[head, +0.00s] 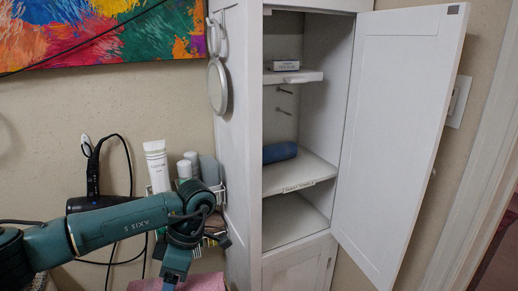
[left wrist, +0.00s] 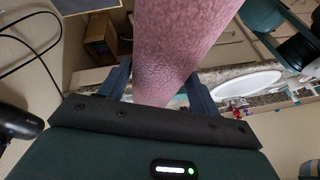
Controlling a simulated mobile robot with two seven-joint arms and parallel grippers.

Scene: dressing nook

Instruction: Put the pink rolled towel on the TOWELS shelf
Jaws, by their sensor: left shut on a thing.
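The pink rolled towel (left wrist: 182,45) is between the fingers of my left gripper (left wrist: 160,92) in the left wrist view and rises past the top edge. In the head view only a small part of the pink towel (head: 205,283) shows at the bottom edge, beside my left gripper (head: 171,281). My left gripper is shut on it, left of the open white cabinet and below its shelves. A shelf (head: 307,172) in the cabinet has a small label on its front edge, too small to read surely. A blue roll (head: 280,152) lies on it. My right gripper is out of view.
The cabinet door (head: 403,130) stands open to the right. A short upper shelf (head: 293,77) holds a small box (head: 284,65). Toiletries, including a white tube (head: 157,165), sit in a rack on the cabinet's left side. The labelled shelf has free room right of the blue roll.

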